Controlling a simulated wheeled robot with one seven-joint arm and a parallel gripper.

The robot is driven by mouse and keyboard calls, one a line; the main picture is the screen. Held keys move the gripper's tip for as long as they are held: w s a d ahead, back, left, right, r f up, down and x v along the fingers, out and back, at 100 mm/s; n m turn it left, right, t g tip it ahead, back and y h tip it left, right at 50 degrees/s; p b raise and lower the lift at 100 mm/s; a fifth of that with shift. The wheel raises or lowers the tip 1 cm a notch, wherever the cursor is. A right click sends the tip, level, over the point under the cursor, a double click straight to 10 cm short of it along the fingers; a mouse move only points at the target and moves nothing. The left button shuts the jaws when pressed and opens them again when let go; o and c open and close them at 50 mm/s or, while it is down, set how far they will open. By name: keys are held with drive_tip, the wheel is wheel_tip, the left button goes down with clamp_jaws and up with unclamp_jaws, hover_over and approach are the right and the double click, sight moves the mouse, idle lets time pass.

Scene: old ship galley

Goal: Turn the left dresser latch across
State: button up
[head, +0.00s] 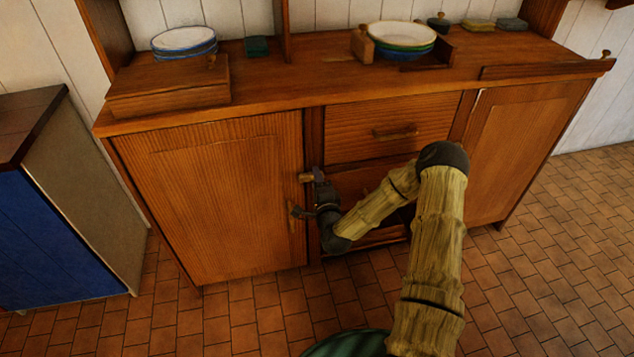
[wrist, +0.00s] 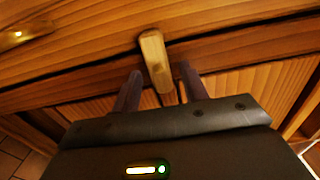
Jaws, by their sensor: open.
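The left dresser latch is a small pale wooden bar (head: 305,177) at the inner edge of the left dresser door (head: 220,200). In the wrist view the latch (wrist: 154,52) points from the upper frame down between my two fingers. My gripper (head: 318,174) is at the latch; in the wrist view my gripper (wrist: 160,72) is open, with one dark finger on each side of the bar. I cannot tell whether either finger touches it. The left door looks closed. My gripper and forearm hide part of the middle post and lower drawers.
A door handle (head: 293,214) sits just below the latch. The upper drawer (head: 390,125) has a wooden handle. Stacked plates (head: 184,40), bowls (head: 402,37) and small boxes stand on the dresser top. A blue-fronted cabinet (head: 60,240) is at left. Tiled floor is clear in front.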

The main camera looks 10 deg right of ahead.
drive_tip(key=s+p, duration=0.3)
drive_tip(key=s, duration=1.4)
drive_tip(key=shift+s, duration=0.25)
drive_tip(key=shift+w, duration=0.1)
drive_tip(key=w+a+n+g+y, duration=0.2)
drive_tip(key=a+n+g+y, duration=0.25)
drive_tip(key=n, duration=0.45)
drive_tip(key=s+d+r+n+g+h+p, duration=0.1)
drive_tip(key=s+d+r+n+g+h, duration=0.1)
drive_tip(key=s+r+n+g, duration=0.45)
drive_tip(key=s+d+r+n+g+h, duration=0.1)
drive_tip(key=s+r+n+g+h, duration=0.25)
drive_tip(key=s+r, duration=0.55)
wheel_tip(320, 180, up, 28)
drive_tip(key=w+y+p, duration=0.1)
drive_tip(key=p, duration=2.6)
drive_tip(key=shift+w+f+m+g, duration=0.2)
drive_tip(key=shift+m+g, duration=0.2)
drive_tip(key=shift+g, duration=0.05)
